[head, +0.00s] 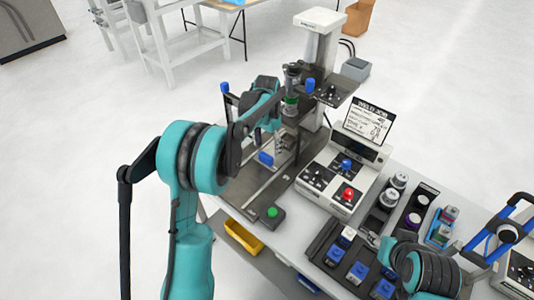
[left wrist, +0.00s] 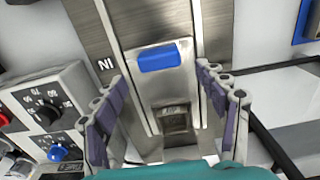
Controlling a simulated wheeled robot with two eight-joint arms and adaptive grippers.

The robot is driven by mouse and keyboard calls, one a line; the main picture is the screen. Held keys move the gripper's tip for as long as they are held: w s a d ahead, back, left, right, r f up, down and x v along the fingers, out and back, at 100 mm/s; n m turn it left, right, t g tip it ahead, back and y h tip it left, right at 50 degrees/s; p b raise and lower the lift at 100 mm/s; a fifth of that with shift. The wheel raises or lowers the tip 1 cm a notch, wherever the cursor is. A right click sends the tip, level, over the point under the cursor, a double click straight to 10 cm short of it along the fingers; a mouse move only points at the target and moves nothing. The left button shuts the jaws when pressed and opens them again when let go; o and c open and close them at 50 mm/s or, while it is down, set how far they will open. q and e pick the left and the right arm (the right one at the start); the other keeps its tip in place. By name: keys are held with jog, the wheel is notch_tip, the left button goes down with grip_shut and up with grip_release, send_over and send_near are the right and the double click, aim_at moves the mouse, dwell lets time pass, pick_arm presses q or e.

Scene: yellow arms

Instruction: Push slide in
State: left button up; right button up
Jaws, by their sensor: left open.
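The slide (left wrist: 175,87) is a metal plate with a blue block (left wrist: 159,56) on it, set in a grooved metal track. The blue block also shows in the head view (head: 265,159). My left gripper (left wrist: 165,110) is open, with its two purple-padded fingers on either side of the slide and nothing between them. In the head view my left gripper (head: 284,147) is over the track, close to the blue block and partly hidden by my teal arm. I cannot tell if a finger touches the slide.
A control box (head: 338,182) with a red button and dials stands right of the track. A white press column (head: 318,50) rises behind it. A green button (head: 272,212) is at the track's near end. A yellow bin (head: 243,238) sits below the table.

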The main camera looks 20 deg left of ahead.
pick_arm(q)
notch_tip(320, 180, up, 7)
dwell(0.3)
jog(key=s+d+r+n+t, duration=0.1)
jog(key=s+r+t, duration=0.1)
jog(key=s+r, duration=0.45)
jog(key=s+f+n+t, duration=0.1)
jog(key=s+f, duration=0.1)
jog(key=s, duration=0.5)
jog(key=s+d+f+n+t+b, duration=0.1)
jog(key=s+f+t, duration=0.1)
jog(key=s, duration=0.5)
jog(key=s+d+f+n+t, duration=0.1)
jog(key=s+f+t, duration=0.1)
jog(key=s, duration=0.6)
jog(key=shift+d+f+n, duration=0.25)
jog(key=shift+f+n, duration=0.05)
jog(key=shift+f, duration=0.15)
jog(key=shift+s, duration=0.1)
